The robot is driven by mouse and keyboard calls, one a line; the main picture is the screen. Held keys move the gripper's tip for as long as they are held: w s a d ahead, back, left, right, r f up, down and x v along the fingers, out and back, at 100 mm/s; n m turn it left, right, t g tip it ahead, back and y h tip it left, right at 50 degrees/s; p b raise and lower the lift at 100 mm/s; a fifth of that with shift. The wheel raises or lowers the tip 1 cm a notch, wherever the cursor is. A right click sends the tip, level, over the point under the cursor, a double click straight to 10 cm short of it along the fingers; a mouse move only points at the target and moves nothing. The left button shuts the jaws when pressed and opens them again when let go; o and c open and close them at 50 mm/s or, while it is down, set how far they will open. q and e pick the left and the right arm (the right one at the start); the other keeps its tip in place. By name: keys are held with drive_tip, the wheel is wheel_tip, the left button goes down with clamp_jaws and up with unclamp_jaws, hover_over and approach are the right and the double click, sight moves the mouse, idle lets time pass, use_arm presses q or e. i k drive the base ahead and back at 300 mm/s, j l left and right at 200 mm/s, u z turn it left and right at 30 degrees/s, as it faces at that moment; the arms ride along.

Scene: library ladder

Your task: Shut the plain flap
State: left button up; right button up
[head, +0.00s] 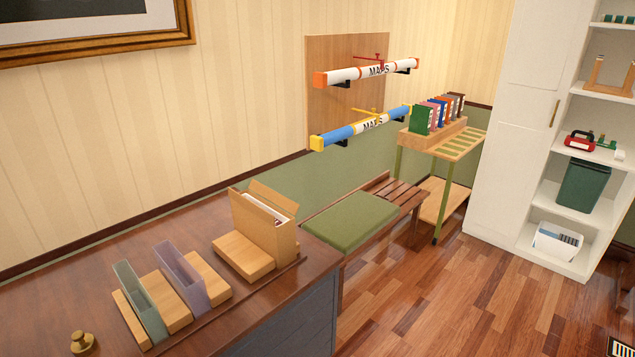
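A tan box file (279,240) stands upright near the right end of the dark desk. Its top is open, and white papers (264,208) show inside. A plain tan flap (272,198) stands raised and tilted at the far side of the opening. Another tan edge or panel rises at the box's left end; I cannot tell if it is a second flap. No marking shows on the raised flap. Neither of my grippers is in view.
A wooden block (241,256) lies against the box's near left side. A purple holder (183,278), a grey-green holder (139,300) and a brass weight (82,342) are farther left on the desk (60,285). A green-cushioned bench (350,220) stands beyond its right end.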

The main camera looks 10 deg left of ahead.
sight(260, 212)
drive_tip(key=i+l+z, duration=0.35)
drive_tip(key=i, duration=0.2)
drive_tip(key=i+l+z, duration=0.1)
drive_tip(key=i+z, duration=0.25)
drive_tip(key=i, duration=0.2)
drive_tip(key=i+z, duration=0.3)
drive_tip(key=i, duration=0.3)
drive_tip(key=i+l+u, duration=0.1)
drive_tip(key=i+u, duration=0.35)
drive_tip(key=i+l+u, duration=0.25)
drive_tip(key=i+u, duration=0.35)
drive_tip(key=u, duration=0.35)
drive_tip(key=i+l+u, duration=0.1)
drive_tip(key=u, duration=0.35)
drive_tip(key=i+l+u, duration=0.1)
drive_tip(key=u, duration=0.4)
drive_tip(key=i+l+u, duration=0.15)
drive_tip(key=u, duration=0.3)
drive_tip(key=l+u, duration=0.25)
drive_tip(key=u, duration=0.25)
drive_tip(key=i+l, duration=0.05)
